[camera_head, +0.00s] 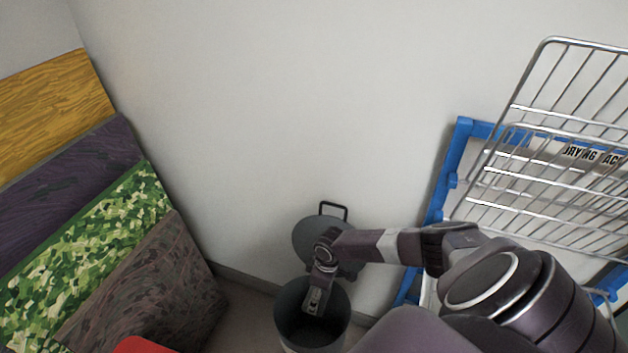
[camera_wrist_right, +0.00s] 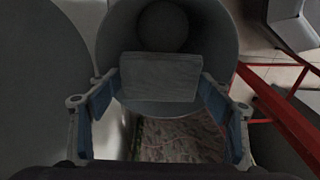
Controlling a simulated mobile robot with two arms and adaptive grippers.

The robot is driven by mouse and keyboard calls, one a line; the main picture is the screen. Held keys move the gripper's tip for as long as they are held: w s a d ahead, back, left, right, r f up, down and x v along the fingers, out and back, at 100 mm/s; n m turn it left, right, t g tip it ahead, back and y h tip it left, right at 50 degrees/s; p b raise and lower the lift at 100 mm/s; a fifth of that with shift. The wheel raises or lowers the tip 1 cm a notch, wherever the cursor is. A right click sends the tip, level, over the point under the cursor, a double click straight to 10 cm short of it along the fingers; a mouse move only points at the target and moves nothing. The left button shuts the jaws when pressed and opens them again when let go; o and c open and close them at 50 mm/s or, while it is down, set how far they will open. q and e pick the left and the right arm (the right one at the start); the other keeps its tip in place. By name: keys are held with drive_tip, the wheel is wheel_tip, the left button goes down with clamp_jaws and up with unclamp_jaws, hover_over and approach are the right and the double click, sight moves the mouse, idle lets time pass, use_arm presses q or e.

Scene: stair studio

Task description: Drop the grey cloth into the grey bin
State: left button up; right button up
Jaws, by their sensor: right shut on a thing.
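The grey bin (camera_head: 288,336) stands on the floor by the wall, with its round lid (camera_head: 308,240) tipped up behind it. My right gripper (camera_head: 314,304) points down at the bin's mouth. In the right wrist view, my right gripper (camera_wrist_right: 158,88) is shut on the grey cloth (camera_wrist_right: 160,72), a flat grey piece between its two fingers. The bin (camera_wrist_right: 220,28) opens behind the cloth there, which covers part of its inside. I cannot make out the cloth in the head view. My left gripper is not in view.
A blue drying rack (camera_head: 458,150) with wire shelves (camera_head: 560,120) stands at the right, close to my right arm. Stairs with patterned steps (camera_head: 100,230) rise at the left. A red thing (camera_head: 150,345) shows at the bottom edge. Red bars (camera_wrist_right: 285,110) show in the right wrist view.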

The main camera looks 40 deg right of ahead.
drive_tip(key=o, duration=1.1)
wheel_tip(320, 180, up, 12)
drive_tip(key=s, duration=0.1)
drive_tip(key=shift+d, duration=0.35)
drive_tip(key=shift+s, duration=0.1)
